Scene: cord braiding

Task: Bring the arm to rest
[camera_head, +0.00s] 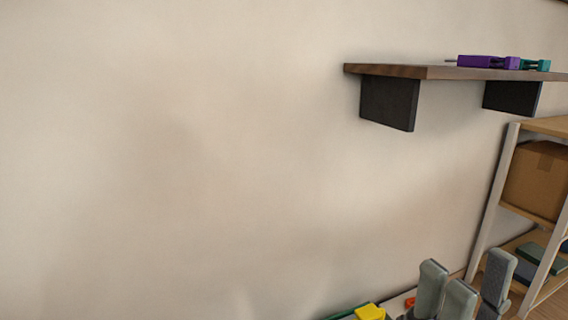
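My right gripper (474,276) shows at the bottom right, cut off by the lower edge of the head view. Its grey fingers point up and stand apart, with nothing visible between them. The rest of my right arm is out of the picture. My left gripper is not in view. No cord can be made out.
A dark wooden wall shelf (440,73) holds a purple tool (485,62) and a teal tool (535,65). A rack (503,190) at right holds a cardboard box (538,180). A yellow object (370,312) shows at the bottom edge. Bare wall (180,160) fills the left.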

